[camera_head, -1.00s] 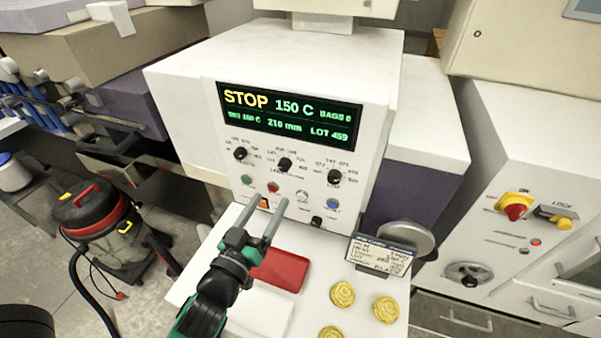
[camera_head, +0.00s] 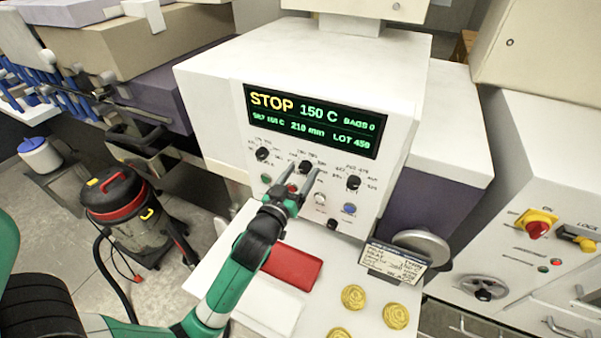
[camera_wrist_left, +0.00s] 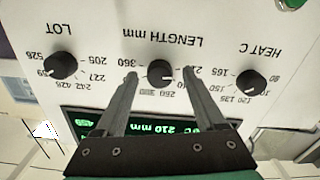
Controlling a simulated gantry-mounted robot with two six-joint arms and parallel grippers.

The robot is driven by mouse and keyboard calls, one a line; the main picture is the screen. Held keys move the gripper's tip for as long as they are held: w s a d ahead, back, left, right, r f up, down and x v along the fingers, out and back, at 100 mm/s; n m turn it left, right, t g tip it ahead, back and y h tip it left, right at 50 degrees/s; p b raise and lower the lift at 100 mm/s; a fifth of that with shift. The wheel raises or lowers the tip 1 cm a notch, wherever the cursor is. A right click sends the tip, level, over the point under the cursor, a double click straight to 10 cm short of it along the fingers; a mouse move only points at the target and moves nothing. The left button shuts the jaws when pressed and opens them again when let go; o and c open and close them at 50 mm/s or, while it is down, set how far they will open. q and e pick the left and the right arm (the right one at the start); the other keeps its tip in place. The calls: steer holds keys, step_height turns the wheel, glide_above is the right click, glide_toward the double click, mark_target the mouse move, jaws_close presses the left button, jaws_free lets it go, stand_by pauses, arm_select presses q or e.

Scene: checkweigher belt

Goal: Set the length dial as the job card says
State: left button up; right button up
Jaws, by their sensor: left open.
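The length dial (camera_head: 305,167) is a small black knob, the middle of three on the white panel. In the left wrist view, upside down, the length dial (camera_wrist_left: 160,73) sits under the label "LENGTH mm". My left gripper (camera_head: 301,172) is open in front of it. In the wrist view the fingers (camera_wrist_left: 160,75) lie on either side of the knob, with gaps; whether they reach its depth I cannot tell. The display (camera_head: 312,120) reads STOP, 150 C, 210 mm, LOT 459. The job card (camera_head: 395,262) stands at the right; its writing is too small to read.
The heat dial (camera_wrist_left: 250,82) and lot dial (camera_wrist_left: 62,65) flank the length dial. Coloured buttons, one of them blue (camera_head: 349,208), sit below the knobs. A red pad (camera_head: 292,268) and several yellow round pieces (camera_head: 397,315) lie on the white shelf.

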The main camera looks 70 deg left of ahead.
arm_select(q)
jaws_close()
stand_by(0.3)
steer(key=shift+m, duration=0.4)
steer(key=m+p, duration=0.2)
steer(key=shift+r+m, duration=0.15)
steer(key=shift+m, duration=0.25)
steer(key=m+p, duration=0.2)
steer(key=m, duration=0.2)
steer(key=shift+m, duration=0.3)
steer(key=m+p, duration=0.2)
steer(key=m, duration=0.2)
steer(key=shift+p, duration=0.3)
steer(key=shift+m+p, duration=0.65)
steer(key=shift+m, duration=1.15)
